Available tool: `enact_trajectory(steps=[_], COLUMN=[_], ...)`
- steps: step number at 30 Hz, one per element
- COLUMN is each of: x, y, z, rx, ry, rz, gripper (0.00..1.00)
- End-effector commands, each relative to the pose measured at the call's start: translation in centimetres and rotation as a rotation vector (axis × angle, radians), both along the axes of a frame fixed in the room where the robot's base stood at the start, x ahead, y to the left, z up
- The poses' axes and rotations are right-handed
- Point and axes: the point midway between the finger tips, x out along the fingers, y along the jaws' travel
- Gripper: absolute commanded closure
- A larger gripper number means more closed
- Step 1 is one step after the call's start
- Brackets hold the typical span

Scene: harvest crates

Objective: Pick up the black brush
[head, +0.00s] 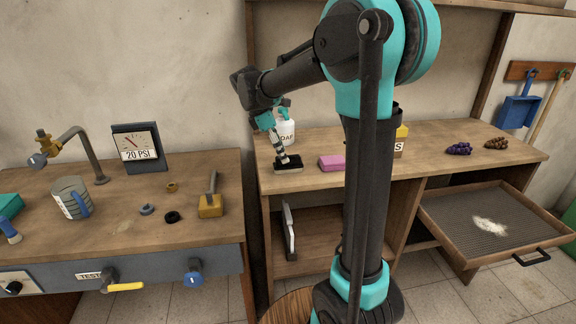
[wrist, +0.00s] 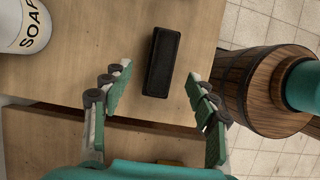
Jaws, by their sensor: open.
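The black brush (wrist: 161,62) is a dark oblong block lying on the wooden bench top in the wrist view. It sits between and slightly beyond the two fingertips of my gripper (wrist: 158,88), with a gap on both sides. My gripper is open and empty. In the head view the black brush (head: 288,164) lies near the bench's left front, and my gripper (head: 281,152) points down at it from just above. Part of the brush's top is hidden there by the fingers.
A pink block (head: 331,163) lies to the right. A wooden barrel (wrist: 262,88) stands beyond the bench edge. An open drawer (head: 451,232) juts out at right.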

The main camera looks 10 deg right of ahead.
Motion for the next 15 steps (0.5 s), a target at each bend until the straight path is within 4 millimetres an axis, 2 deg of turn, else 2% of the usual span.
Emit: enact_trajectory(steps=[4,12,15], x=[0.0,-0.1,-0.1], y=[-0.5,-2.0,-2.3], z=[-0.9,-4.2,-4.8], rx=[0.0,0.0,0.0], ry=[0.0,0.0,0.0], rz=[0.0,-0.001,0.0], gripper=[0.41,0.41,0.41])
